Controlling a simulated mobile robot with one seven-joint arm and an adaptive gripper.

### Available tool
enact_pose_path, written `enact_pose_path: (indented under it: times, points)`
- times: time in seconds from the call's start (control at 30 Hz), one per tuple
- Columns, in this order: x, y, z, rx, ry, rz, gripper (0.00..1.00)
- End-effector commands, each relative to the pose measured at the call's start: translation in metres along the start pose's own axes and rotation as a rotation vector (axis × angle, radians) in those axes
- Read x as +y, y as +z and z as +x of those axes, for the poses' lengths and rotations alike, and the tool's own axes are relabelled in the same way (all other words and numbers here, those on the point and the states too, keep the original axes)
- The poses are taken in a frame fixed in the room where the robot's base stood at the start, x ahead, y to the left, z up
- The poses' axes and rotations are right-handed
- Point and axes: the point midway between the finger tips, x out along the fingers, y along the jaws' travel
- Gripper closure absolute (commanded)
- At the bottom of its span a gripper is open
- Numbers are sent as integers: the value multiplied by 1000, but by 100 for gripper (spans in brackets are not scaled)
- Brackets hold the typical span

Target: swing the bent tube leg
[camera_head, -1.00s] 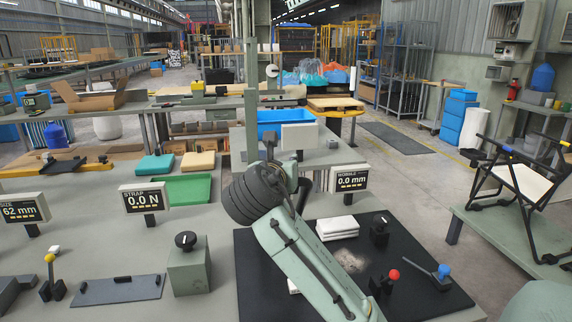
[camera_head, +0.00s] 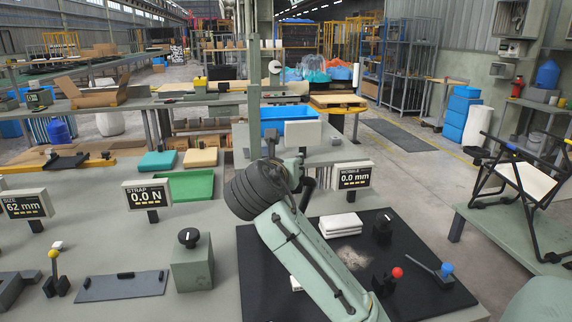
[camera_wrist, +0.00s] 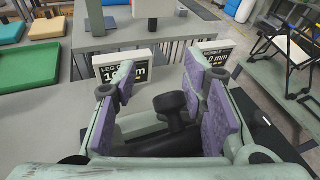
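The folding lounger (camera_head: 530,183) stands on a grey-green bench at the right, with a black tube frame and a pale seat panel. Its black tube leg (camera_head: 542,238) reaches down to the bench top. The lounger also shows at the top right of the wrist view (camera_wrist: 298,52). My gripper (camera_wrist: 165,95) shows two purple-padded fingers set wide apart. I see nothing clasped between them; a dark rounded part shows in the gap. In the head view my gripper is mostly hidden behind my wrist, well left of the lounger and apart from it.
A black mat (camera_head: 265,268) holds a white stack (camera_head: 340,225), a red-knobbed control (camera_head: 397,273) and a blue-knobbed lever (camera_head: 445,271). Floor shows between worktop and lounger bench.

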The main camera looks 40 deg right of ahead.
Motion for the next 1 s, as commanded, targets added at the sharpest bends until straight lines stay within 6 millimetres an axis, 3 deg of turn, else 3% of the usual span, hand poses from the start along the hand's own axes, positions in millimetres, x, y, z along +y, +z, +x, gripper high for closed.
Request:
enact_pose_path:
  times: [0.27, 0.7, 1.0]
  points:
    - [-1, 2, -7, -6, -1, 1, 61]
    - [0, 2, -91, -6, 0, -1, 61]
    - [0, 1, -120, -3, 0, 1, 61]
